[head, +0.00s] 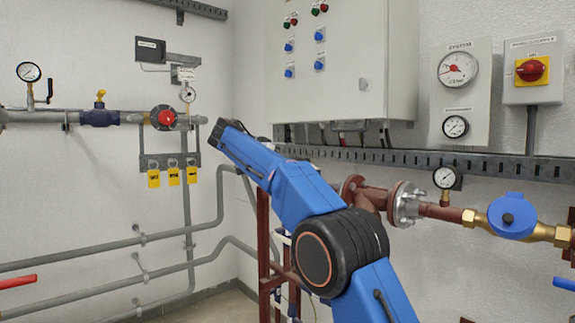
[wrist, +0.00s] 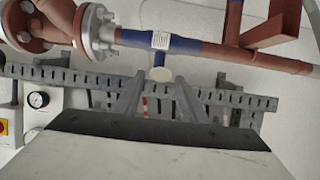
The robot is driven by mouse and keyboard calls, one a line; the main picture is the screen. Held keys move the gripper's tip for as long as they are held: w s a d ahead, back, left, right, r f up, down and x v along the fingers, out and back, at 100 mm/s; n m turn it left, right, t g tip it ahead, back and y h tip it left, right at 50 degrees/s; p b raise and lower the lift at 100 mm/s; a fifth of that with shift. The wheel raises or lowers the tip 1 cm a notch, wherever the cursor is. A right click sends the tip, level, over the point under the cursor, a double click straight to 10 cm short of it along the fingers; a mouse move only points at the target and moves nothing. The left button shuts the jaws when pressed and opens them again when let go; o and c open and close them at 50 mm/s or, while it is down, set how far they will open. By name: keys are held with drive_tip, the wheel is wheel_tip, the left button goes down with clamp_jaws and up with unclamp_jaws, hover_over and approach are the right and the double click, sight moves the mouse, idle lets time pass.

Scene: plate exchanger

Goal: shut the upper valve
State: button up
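I cannot tell for sure which fitting is the upper valve. Contact cannot be judged. In the head view my blue arm reaches up and left, and the gripper itself is not visible.
A grey slotted cable tray (head: 430,161) crosses the wall and also shows behind my fingers in the wrist view (wrist: 70,80). A control cabinet (head: 345,60) hangs above. At left are a red round fitting (head: 163,117) and a yellow-handled valve (head: 100,112).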

drive_tip(key=v, duration=1.2)
drive_tip(key=shift+d+r, duration=0.1)
drive_tip(key=s+d+f+n+g+y, duration=0.1)
drive_tip(key=s+d+f+n+y, duration=0.3)
drive_tip(key=d, duration=0.6)
drive_tip(key=s+d+n, duration=0.3)
drive_tip(key=s+d, duration=0.3)
drive_tip(key=d, duration=0.4)
drive_tip(key=s+d+f+n+g+y, duration=0.1)
drive_tip(key=s+d+f+y, duration=0.1)
drive_tip(key=s+d+f, duration=0.5)
drive_tip(key=s+d+f+n+y, duration=0.1)
drive_tip(key=s+d+f+y, duration=0.1)
drive_tip(key=s+f, duration=1.4)
drive_tip(key=s+d+f+n+g+y, duration=0.1)
drive_tip(key=s+f+n+y, duration=0.1)
drive_tip(key=s+f, duration=1.4)
drive_tip(key=s+y, duration=0.1)
drive_tip(key=s, duration=0.3)
drive_tip(key=shift+d, duration=0.4)
